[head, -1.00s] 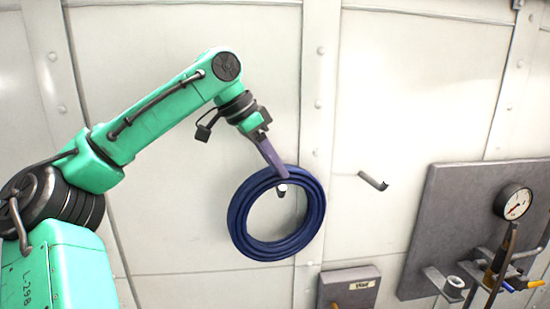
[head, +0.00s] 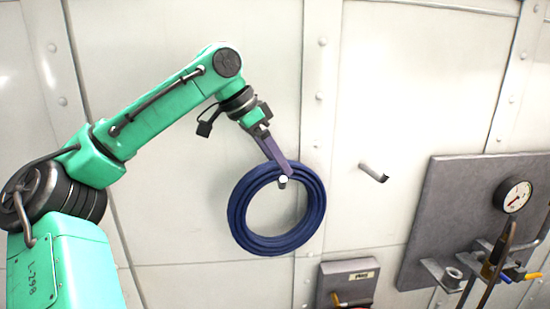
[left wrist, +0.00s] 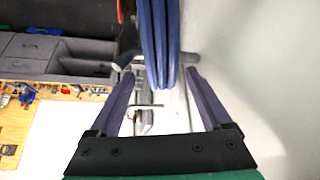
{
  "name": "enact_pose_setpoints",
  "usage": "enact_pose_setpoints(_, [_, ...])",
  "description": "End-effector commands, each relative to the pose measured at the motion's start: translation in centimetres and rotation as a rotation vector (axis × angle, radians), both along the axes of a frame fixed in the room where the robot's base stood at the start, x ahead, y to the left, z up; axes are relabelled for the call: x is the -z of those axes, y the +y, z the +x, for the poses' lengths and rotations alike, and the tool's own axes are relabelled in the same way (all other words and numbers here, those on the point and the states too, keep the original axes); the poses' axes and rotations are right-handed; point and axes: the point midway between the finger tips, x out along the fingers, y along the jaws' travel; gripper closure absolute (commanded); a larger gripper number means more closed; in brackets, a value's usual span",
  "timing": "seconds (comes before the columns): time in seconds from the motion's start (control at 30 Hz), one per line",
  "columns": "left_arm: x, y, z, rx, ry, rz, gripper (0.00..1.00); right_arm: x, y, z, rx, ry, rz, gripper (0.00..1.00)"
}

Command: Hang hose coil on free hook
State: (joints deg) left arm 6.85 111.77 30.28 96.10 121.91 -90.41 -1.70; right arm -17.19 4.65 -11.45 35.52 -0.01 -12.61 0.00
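The dark blue hose coil (head: 238,220) appears to hang upright on a wall hook whose pale tip (head: 283,181) shows at the inner top of the ring. A second grey hook (head: 374,173) sticks out of the wall to its right, with nothing on it. My left gripper (head: 285,170) is at the coil's top. In the left wrist view, its fingers (left wrist: 160,74) are spread, with the coil (left wrist: 157,35) between the fingertips and gaps on both sides. A grey bar-like part shows behind the coil there. My right gripper is not in view.
A grey panel (head: 425,225) with a pressure gauge (head: 514,196), valves and hoses stands right of the bare hook. The wall between coil and bare hook is clear. Dark bins (left wrist: 30,48) show in the left wrist view.

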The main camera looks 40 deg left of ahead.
Motion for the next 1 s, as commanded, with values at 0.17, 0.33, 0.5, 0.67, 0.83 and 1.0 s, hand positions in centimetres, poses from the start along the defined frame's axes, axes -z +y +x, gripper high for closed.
enact_pose_setpoints(0.17, [0.1, 0.0, 0.0, 0.000, 0.003, 0.000, 0.18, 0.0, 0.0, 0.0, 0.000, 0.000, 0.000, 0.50])
enact_pose_setpoints(0.33, [-1.1, 0.4, -0.6, -0.003, 0.001, 0.001, 0.18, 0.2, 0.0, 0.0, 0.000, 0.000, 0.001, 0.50])
enact_pose_setpoints(0.5, [-4.7, 1.1, -2.5, -0.004, -0.004, 0.001, 0.18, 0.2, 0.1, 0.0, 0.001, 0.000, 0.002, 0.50])
enact_pose_setpoints(0.67, [-8.8, 2.0, -4.8, -0.004, -0.002, 0.000, 0.18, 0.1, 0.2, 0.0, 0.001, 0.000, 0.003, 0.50])
enact_pose_setpoints(0.83, [-11.7, 2.7, -6.5, -0.004, 0.000, 0.000, 0.18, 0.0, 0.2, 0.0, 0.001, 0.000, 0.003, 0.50])
enact_pose_setpoints(1.0, [-12.5, 2.9, -7.0, 0.001, 0.000, 0.000, 0.18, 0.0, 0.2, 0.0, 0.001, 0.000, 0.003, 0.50])
